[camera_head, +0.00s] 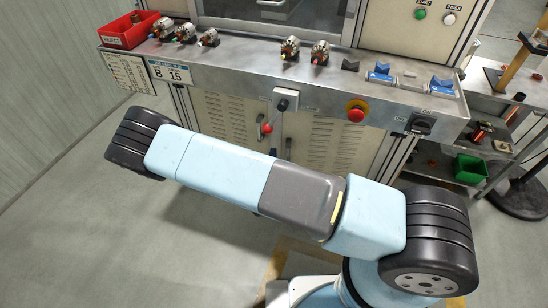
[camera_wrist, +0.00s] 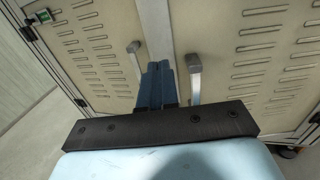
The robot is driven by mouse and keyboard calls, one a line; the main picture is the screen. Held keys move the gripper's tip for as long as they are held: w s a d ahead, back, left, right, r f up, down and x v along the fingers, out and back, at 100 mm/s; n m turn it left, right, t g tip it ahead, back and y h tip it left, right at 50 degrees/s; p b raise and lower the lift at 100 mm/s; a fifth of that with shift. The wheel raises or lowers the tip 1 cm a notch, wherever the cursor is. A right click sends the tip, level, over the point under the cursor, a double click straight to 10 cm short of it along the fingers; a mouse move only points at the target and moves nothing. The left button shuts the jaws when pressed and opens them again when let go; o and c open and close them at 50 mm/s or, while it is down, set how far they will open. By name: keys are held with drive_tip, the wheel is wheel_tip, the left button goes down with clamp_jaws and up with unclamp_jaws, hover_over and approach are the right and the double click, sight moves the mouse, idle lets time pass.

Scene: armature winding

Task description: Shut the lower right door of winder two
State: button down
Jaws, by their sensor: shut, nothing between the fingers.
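The winder's lower cabinet has two cream louvred doors. The right door (camera_head: 325,140) is in the head view, its lower part hidden by my arm; it also fills the right of the wrist view (camera_wrist: 255,50). Its grey bar handle (camera_wrist: 194,75) is near the door seam. The left door (camera_wrist: 85,50) has its own handle (camera_wrist: 136,58). I cannot tell how far the right door stands from flush. My gripper (camera_wrist: 159,68) is shut and empty, its blue fingers in front of the seam, between the two handles in the picture.
The workbench (camera_head: 230,62) above carries a red bin (camera_head: 130,30), small wound parts and blue blocks. A red emergency button (camera_head: 356,110) sits on its front. A shelf with a green bin (camera_head: 470,168) stands at right. Grey floor (camera_head: 60,230) is open at left.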

sight(275, 131)
drive_tip(key=w, duration=1)
drive_tip(key=shift+d, duration=0.4)
